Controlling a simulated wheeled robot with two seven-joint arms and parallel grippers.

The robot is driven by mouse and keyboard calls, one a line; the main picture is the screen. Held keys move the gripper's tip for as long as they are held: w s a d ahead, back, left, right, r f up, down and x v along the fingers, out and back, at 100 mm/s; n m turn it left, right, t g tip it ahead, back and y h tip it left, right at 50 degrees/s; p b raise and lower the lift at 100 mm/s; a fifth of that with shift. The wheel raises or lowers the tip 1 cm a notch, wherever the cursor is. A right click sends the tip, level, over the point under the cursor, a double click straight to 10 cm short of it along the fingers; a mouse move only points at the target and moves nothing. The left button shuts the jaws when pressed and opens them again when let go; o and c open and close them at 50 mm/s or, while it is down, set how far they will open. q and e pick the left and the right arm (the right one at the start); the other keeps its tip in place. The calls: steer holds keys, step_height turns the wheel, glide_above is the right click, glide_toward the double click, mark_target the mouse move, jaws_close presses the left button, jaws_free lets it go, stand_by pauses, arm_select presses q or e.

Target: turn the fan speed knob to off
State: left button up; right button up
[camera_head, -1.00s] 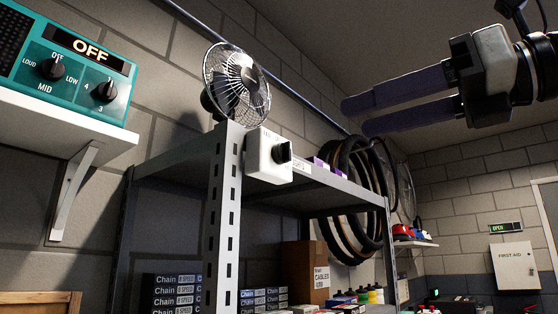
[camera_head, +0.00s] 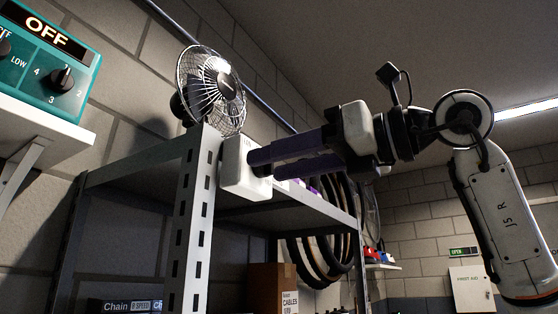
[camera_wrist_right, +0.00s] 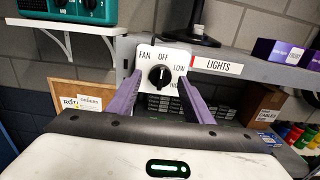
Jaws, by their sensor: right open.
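The fan speed knob (camera_wrist_right: 159,76) is black and round, on a white control box (camera_wrist_right: 180,54) with the labels FAN, OFF, LOW and one partly hidden at the lower right. Its pointer looks roughly upward, towards OFF, but is too small to be sure. My left gripper is not in view.
The fan (camera_head: 212,90) stands on the metal shelf (camera_head: 135,160) above the box. A teal radio (camera_head: 50,55) with its own OFF display sits on a wall shelf at the left. A LIGHTS label (camera_wrist_right: 217,66) and purple boxes (camera_wrist_right: 278,52) lie right of the knob.

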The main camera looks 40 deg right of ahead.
steer(key=shift+w+a, duration=0.1)
steer(key=shift+w, duration=0.1)
steer(key=c, duration=1)
steer(key=shift+m, duration=0.5)
steer(key=o, duration=1)
steer(key=shift+s, duration=0.15)
steer(key=v, duration=1)
steer(key=shift+b, duration=0.45)
steer(key=shift+f, duration=0.1)
